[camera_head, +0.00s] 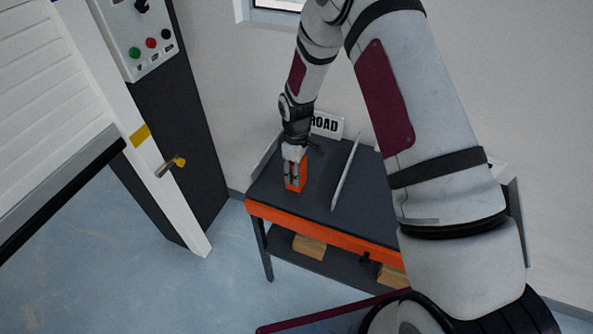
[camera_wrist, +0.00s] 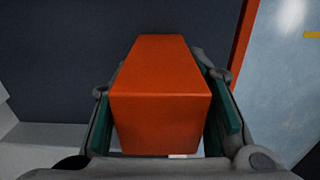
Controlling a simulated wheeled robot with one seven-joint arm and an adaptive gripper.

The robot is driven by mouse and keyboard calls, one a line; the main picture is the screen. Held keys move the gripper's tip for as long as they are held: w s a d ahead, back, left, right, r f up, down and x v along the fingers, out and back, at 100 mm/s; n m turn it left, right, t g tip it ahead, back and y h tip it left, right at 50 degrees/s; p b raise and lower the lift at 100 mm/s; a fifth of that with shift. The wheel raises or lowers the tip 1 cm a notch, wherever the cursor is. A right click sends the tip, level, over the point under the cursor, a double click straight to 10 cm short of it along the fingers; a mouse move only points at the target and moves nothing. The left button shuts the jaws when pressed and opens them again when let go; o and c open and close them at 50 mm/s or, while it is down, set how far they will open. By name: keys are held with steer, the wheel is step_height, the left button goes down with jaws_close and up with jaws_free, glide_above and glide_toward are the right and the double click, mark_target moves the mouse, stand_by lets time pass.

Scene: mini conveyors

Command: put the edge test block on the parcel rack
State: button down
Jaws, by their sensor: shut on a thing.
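The edge test block is an orange block (camera_head: 296,175). In the wrist view the orange block (camera_wrist: 160,110) fills the space between the two green-padded fingers. My gripper (camera_head: 294,160) is shut on it from above, over the left part of a dark-topped rack (camera_head: 313,185) with an orange front edge. The block stands upright in the head view. I cannot tell whether its bottom touches the dark top. In the wrist view the dark surface (camera_wrist: 85,60) lies behind the block.
A light divider (camera_head: 346,172) stands upright on the top, right of the block. A sign (camera_head: 327,125) reading "OAD" is behind, partly hidden. Wooden pieces (camera_head: 310,246) lie on the lower shelf. My arm hides the rack's right part.

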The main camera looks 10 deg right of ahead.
steer(key=shift+f, duration=0.1)
steer(key=c, duration=0.9)
jaws_free()
steer(key=shift+c, duration=0.2)
